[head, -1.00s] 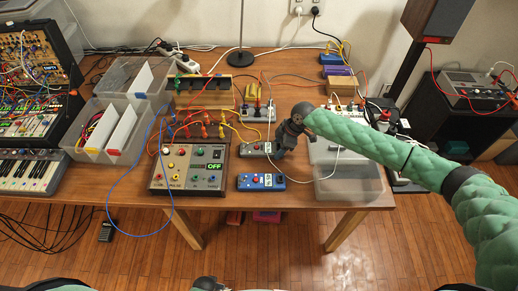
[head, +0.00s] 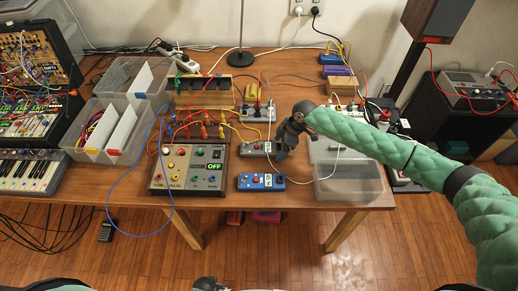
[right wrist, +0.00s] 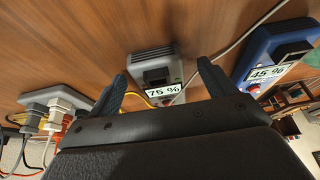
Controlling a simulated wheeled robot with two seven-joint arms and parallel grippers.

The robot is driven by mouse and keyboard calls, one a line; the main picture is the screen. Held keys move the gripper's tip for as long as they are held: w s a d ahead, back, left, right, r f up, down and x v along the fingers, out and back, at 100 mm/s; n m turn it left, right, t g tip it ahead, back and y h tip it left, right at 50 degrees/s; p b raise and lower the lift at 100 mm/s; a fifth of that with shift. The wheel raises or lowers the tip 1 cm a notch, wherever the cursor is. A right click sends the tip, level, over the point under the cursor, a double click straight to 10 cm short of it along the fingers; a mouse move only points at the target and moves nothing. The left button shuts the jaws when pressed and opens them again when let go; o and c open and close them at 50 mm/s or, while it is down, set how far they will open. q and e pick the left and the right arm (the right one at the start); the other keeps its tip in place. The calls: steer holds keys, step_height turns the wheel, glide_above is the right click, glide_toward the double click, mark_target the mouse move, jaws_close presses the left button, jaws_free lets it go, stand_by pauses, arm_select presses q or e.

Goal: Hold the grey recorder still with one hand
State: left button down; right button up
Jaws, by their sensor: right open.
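The grey recorder (head: 256,148) lies flat on the wooden table, just behind the blue recorder (head: 261,182). In the right wrist view the grey recorder (right wrist: 153,68) has a label reading 75 %. My right gripper (head: 279,157) points down at the recorder's right end in the head view. In the right wrist view the open right gripper (right wrist: 161,76) has one finger on either side of the recorder's near end, with gaps visible. It is empty; I cannot tell how high it is above the table.
The blue recorder (right wrist: 275,60) reads 45 %. A control box reading OFF (head: 190,168) stands to the left, with coloured cables behind it. A clear plastic box (head: 348,184) stands at the right. A pale cable (right wrist: 235,45) passes between the two recorders.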

steer(key=v, duration=1.1)
arm_select(q)
steer(key=s+a+f+p, duration=0.3)
steer(key=s+f+p, duration=0.15)
steer(key=f, duration=0.25)
arm_select(e)
steer(key=x, duration=0.2)
steer(key=b+x, duration=0.1)
steer(key=x, duration=0.2)
steer(key=shift+w+a+r, duration=0.1)
steer(key=shift+a, duration=0.1)
steer(key=b+x, duration=0.3)
steer(key=x, duration=0.2)
steer(key=shift+a, duration=0.15)
arm_select(q)
steer(key=w+d+r, duration=0.3)
steer(key=w+r, duration=0.1)
steer(key=r, duration=0.3)
steer(key=shift+w+b, duration=0.3)
arm_select(e)
steer(key=shift+x, duration=0.9)
